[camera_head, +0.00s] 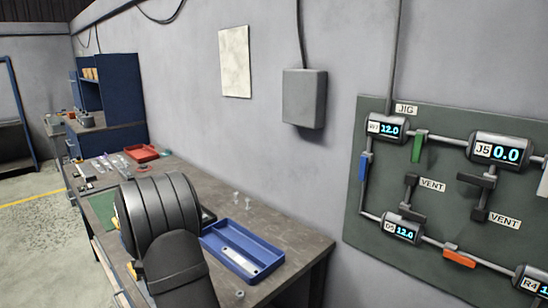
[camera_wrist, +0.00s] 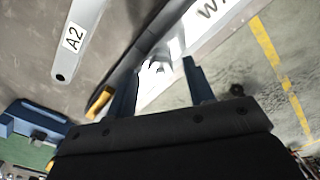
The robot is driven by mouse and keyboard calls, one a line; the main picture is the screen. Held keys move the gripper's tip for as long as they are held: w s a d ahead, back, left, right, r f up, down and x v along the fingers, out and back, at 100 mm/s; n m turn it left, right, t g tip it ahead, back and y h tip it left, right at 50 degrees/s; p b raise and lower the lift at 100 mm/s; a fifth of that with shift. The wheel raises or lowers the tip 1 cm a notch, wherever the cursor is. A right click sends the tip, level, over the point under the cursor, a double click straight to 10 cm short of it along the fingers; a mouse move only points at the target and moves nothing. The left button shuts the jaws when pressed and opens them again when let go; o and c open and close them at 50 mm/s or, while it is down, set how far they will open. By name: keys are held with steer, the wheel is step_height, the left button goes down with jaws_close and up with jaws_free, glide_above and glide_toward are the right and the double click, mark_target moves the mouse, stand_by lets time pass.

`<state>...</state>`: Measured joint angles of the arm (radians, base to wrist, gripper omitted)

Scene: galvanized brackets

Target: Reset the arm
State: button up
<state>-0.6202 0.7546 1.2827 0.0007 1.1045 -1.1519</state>
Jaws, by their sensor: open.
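My gripper (camera_wrist: 161,65) shows in the wrist view with its two blue-grey fingers spread apart. A small pale, shiny thing (camera_wrist: 156,67) appears between the fingertips; I cannot tell what it is or whether it lies beyond them. A grey metal strip labelled A2 (camera_wrist: 78,30), with a hole near its end, lies on the bench at the upper left, apart from the fingers. In the head view my dark arm rises in front of the bench (camera_head: 290,238) and hides my gripper.
A blue tray (camera_head: 268,270) holding a metal strip sits right of my arm. Loose bolts (camera_head: 236,197) lie behind it. A red tray (camera_head: 142,152) is farther back. A green valve panel (camera_head: 375,255) hangs at right. Open floor (camera_head: 35,240) lies left of the bench.

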steer(key=shift+m, duration=1.3)
steer(key=n, duration=0.2)
steer(key=shift+n, duration=0.4)
steer(key=m, duration=0.6)
steer(key=shift+m, duration=0.3)
